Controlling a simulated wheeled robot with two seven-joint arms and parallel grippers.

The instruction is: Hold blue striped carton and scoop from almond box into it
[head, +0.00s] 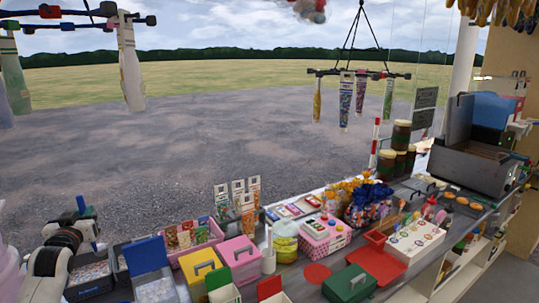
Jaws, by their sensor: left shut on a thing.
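My left gripper (88,226) is at the lower left, above the open boxes. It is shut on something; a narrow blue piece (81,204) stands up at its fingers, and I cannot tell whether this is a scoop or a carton. Below are a grey open box (92,290) with pale pinkish contents and a box with a raised blue lid (148,254). I cannot tell which box holds almonds. I cannot make out a blue striped carton for certain. My right gripper is out of view.
A yellow box (200,263) and a pink box (238,254) stand right of the blue-lidded box. Tall patterned packets (247,208) stand behind them. A green box (349,284) and a red tray (376,262) are farther right.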

